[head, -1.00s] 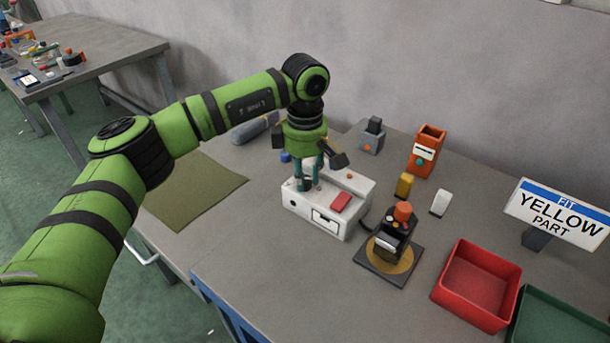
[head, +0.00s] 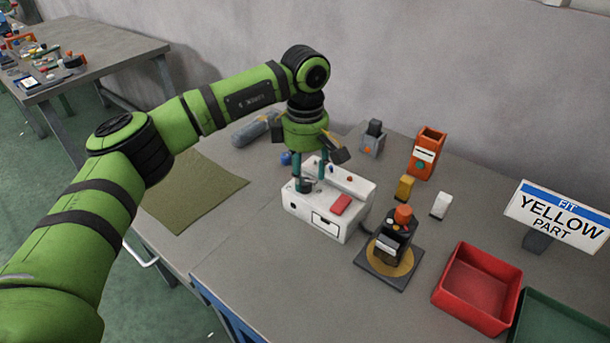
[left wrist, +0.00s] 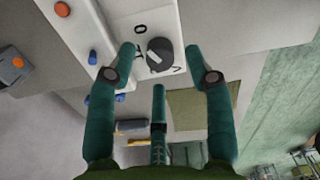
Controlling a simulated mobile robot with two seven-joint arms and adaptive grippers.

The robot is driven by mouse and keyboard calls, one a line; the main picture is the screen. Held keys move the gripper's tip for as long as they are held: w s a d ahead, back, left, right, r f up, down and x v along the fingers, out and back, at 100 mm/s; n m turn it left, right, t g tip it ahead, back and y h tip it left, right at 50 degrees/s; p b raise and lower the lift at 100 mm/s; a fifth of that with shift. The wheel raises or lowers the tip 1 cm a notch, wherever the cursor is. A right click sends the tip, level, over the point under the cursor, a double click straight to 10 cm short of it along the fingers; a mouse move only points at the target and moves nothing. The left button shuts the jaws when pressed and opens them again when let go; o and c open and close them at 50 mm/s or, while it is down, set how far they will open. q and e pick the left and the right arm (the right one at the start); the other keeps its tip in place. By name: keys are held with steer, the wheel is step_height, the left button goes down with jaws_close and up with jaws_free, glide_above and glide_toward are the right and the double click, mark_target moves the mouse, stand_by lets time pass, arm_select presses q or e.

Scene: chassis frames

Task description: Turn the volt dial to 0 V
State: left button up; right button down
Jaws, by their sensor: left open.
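The white box (head: 352,213) stands on the bench with a red block on its front part. The dark volt dial (head: 306,186) is on its left end, partly hidden by my fingers. In the left wrist view the dial (left wrist: 160,55) is a dark round knob with a white mark on its left side. A "0" and a "V" are printed beside it; the exact reading is unclear. My left gripper (head: 312,178) is open just above the dial, fingers pointing down. In the left wrist view its fingers (left wrist: 161,62) are spread around the dial, apparently not touching it. My right gripper is not in view.
A black device with an orange top (head: 391,238) stands right of the box. A red tray (head: 478,312), a yellow block (head: 404,187), a white block (head: 440,205) and an orange holder (head: 427,155) are further right. A green mat (head: 195,195) lies left; the bench front is clear.

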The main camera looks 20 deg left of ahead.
mark_target(305, 181)
arm_select(q)
step_height(305, 181, up, 10)
steer(key=shift+r, duration=0.15)
stand_by(0.4)
